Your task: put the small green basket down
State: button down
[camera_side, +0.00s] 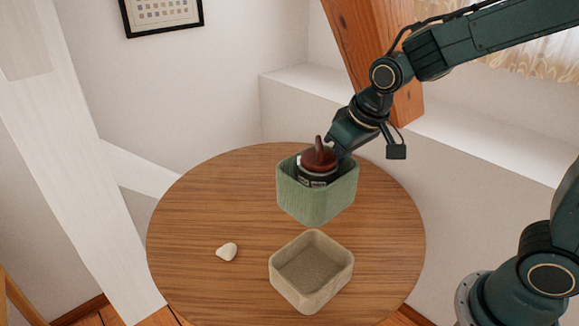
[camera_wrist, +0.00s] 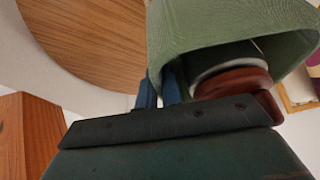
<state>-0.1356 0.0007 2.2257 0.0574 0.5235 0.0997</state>
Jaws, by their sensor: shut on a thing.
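The small green basket (camera_side: 315,206) hangs from my gripper (camera_side: 340,150), seemingly above the back half of the round wooden table (camera_side: 200,215). A dark jar with a red-brown lid (camera_side: 319,157) sits inside the basket and pokes above its rim. In the wrist view, the blue fingers of my gripper (camera_wrist: 160,88) are shut on the wall of the green basket (camera_wrist: 195,35), which looks tilted there. The red-brown lid also shows in that view (camera_wrist: 235,82). The fingertips are partly hidden, and the basket's underside is not visible.
An open beige basket (camera_side: 287,287) stands on the table in front of the green one and looks empty. A small whitish stone (camera_side: 227,252) lies to its left. A timber brace (camera_side: 375,60) rises behind my arm.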

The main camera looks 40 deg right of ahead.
jog(key=shift+f, duration=0.1)
notch_tip(320, 180, down, 16)
dwell(0.7)
jog(key=shift+f, duration=1.9)
jog(key=shift+f, duration=0.6)
jog(key=c, duration=1.6)
grip_release()
jog(key=shift+o, duration=0.2)
jog(key=shift+r, duration=0.15)
